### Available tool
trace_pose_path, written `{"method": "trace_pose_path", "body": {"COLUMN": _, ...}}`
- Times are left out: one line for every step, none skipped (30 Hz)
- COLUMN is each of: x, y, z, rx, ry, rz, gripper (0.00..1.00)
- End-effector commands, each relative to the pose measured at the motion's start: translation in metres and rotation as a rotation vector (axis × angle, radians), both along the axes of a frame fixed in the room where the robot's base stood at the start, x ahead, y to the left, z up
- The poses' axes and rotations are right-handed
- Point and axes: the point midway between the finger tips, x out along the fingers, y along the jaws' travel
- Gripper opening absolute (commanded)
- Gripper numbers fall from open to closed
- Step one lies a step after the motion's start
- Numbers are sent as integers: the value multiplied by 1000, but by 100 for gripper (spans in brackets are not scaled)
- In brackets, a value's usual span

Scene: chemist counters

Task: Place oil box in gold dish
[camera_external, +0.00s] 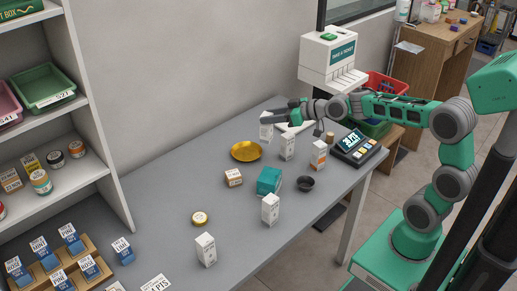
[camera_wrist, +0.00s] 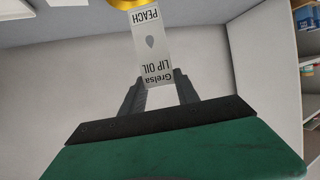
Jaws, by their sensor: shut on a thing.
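The oil box, white and labelled Grelsa Lip Oil Peach, is between my fingers in the wrist view (camera_wrist: 152,45). In the external view the box (camera_external: 266,130) hangs below my fingertips, near the back of the counter. My gripper (camera_external: 272,113) is shut on it; its dark fingers also flank the box in the wrist view (camera_wrist: 158,78). The gold dish (camera_external: 246,152) is a shallow round dish on the counter, to the left and nearer the camera than the box. Part of the dish (camera_wrist: 124,4) shows at the top of the wrist view, past the box.
Other white boxes (camera_external: 287,148) (camera_external: 270,208) stand on the grey counter (camera_external: 165,228). A register (camera_external: 355,147) sits right. Shelves stand left.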

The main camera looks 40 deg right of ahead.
Motion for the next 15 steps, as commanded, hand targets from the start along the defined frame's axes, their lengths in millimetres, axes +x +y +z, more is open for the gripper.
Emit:
{"method": "trace_pose_path", "body": {"x": 15, "y": 3, "z": -8, "rx": 1, "ry": 7, "rz": 3, "gripper": 0}}
{"method": "trace_pose_path", "body": {"x": 24, "y": 4, "z": -12, "rx": 1, "ry": 7, "rz": 3, "gripper": 0}}
{"method": "trace_pose_path", "body": {"x": 35, "y": 5, "z": -17, "rx": 0, "ry": 7, "rz": 2, "gripper": 0}}
{"method": "trace_pose_path", "body": {"x": 44, "y": 6, "z": -21, "rx": 0, "ry": 6, "rz": 2, "gripper": 0}}
{"method": "trace_pose_path", "body": {"x": 52, "y": 7, "z": -26, "rx": 0, "ry": 6, "rz": 2, "gripper": 0}}
{"method": "trace_pose_path", "body": {"x": 59, "y": 7, "z": -38, "rx": 0, "ry": 7, "rz": 2, "gripper": 0}}
{"method": "trace_pose_path", "body": {"x": 64, "y": 8, "z": -45, "rx": 0, "ry": 8, "rz": 2, "gripper": 0}}
{"method": "trace_pose_path", "body": {"x": 70, "y": 9, "z": -51, "rx": 1, "ry": 6, "rz": 2, "gripper": 0}}
{"method": "trace_pose_path", "body": {"x": 76, "y": 10, "z": -58, "rx": 1, "ry": 6, "rz": 2, "gripper": 0}}
{"method": "trace_pose_path", "body": {"x": 80, "y": 10, "z": -63, "rx": 0, "ry": 3, "rz": 1, "gripper": 0}}
{"method": "trace_pose_path", "body": {"x": 84, "y": 10, "z": -66, "rx": 0, "ry": 2, "rz": 1, "gripper": 0}}
{"method": "trace_pose_path", "body": {"x": 87, "y": 10, "z": -70, "rx": 0, "ry": 2, "rz": 1, "gripper": 0}}
{"method": "trace_pose_path", "body": {"x": 89, "y": 11, "z": -72, "rx": 0, "ry": 1, "rz": 1, "gripper": 0}}
{"method": "trace_pose_path", "body": {"x": 91, "y": 11, "z": -74, "rx": 0, "ry": 1, "rz": 1, "gripper": 0}}
{"method": "trace_pose_path", "body": {"x": 93, "y": 11, "z": -78, "rx": 0, "ry": 2, "rz": 1, "gripper": 0}}
